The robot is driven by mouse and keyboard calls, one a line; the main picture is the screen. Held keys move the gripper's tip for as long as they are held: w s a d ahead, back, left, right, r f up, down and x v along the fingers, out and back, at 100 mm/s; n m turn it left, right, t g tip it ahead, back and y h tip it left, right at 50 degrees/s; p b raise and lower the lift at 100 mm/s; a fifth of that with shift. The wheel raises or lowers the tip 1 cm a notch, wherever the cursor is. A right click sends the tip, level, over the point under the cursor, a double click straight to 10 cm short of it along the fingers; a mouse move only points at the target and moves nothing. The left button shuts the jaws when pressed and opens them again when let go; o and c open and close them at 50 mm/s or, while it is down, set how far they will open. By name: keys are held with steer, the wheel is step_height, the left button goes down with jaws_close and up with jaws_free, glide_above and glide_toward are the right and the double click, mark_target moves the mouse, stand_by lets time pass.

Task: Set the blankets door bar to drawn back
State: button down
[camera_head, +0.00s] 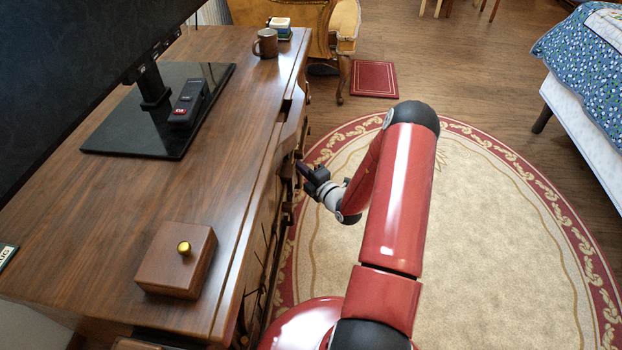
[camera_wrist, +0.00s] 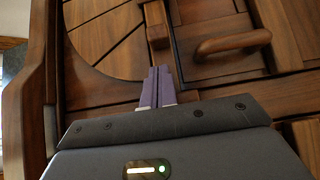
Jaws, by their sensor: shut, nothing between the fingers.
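The wooden cabinet (camera_head: 110,215) stands at the left in the head view, and its front is seen at a steep slant. My gripper (camera_head: 303,170) is beside that front. In the wrist view my gripper (camera_wrist: 155,80) is shut and empty, its fingers pointing at the wooden front. A small upright wooden piece (camera_wrist: 157,25) is just beyond the fingertips; I cannot tell whether they touch it. A curved wooden handle (camera_wrist: 232,43) is to the right of the fingers. No blankets label is readable, so I cannot tell which piece is that door's bar.
On the cabinet top are a small wooden box with a brass knob (camera_head: 175,262), a black screen stand (camera_head: 125,130), a dark handheld device (camera_head: 188,103) and a brown mug (camera_head: 266,44). A bed (camera_head: 590,100) is at the right. The round rug (camera_head: 490,250) is clear.

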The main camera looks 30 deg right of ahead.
steer(key=shift+w+d, duration=0.75)
steer(key=shift+w, duration=0.3)
steer(key=w+d, duration=0.2)
steer(key=w, duration=0.1)
steer(key=shift+d+r+b, duration=0.1)
steer(key=shift+b, duration=0.3)
steer(key=shift+w, duration=0.1)
